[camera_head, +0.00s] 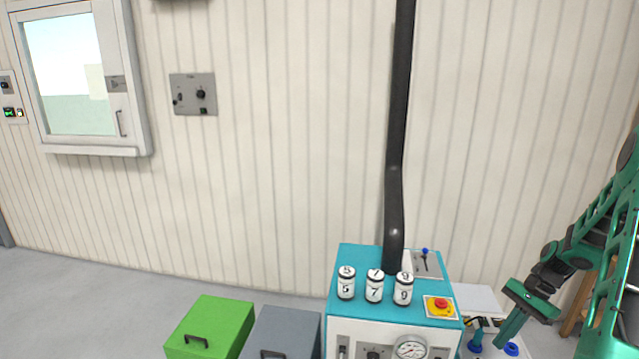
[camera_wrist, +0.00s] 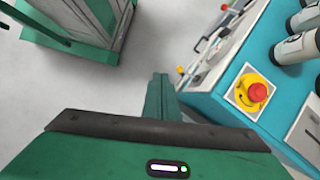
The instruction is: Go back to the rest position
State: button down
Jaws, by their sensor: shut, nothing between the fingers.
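My gripper (camera_head: 500,341) is at the lower right of the head view, at the end of my green arm. It points down and to the left, just right of the teal and white machine (camera_head: 350,257). Its fingers are shut together with nothing between them. In the wrist view the closed fingers (camera_wrist: 160,84) point away over the grey floor, beside the machine's teal top (camera_wrist: 205,98). The gripper holds nothing. It appears apart from the machine.
The machine carries three numbered white cylinders (camera_head: 374,288), a red emergency button (camera_head: 440,304), a lever (camera_head: 425,257) and a black pipe (camera_head: 397,130). Green (camera_head: 212,325) and grey (camera_head: 283,330) boxes stand left of it. Blue knobs (camera_head: 476,343) are near my gripper. Floor (camera_head: 90,300) is clear at left.

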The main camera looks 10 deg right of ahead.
jog(key=s+a+r+n+h, duration=0.25)
jog(key=s+a+r, duration=0.2)
jog(key=r, duration=0.45)
jog(key=s+a+r+n+h, duration=0.25)
jog(key=a+r, duration=0.25)
jog(key=r, duration=0.3)
jog(key=s+a+r+n, duration=0.2)
jog(key=s+a, duration=0.2)
jog(key=s, duration=0.3)
jog(key=s+a+r+n, duration=0.2)
jog(key=s+a+r, duration=0.1)
jog(key=s, duration=0.4)
jog(key=shift+s+a+r+n+t, duration=0.2)
jog(key=shift+a+r+n+t, duration=0.2)
jog(key=shift+a, duration=0.15)
jog(key=shift+w+f+h, duration=0.3)
jog(key=shift+w, duration=0.3)
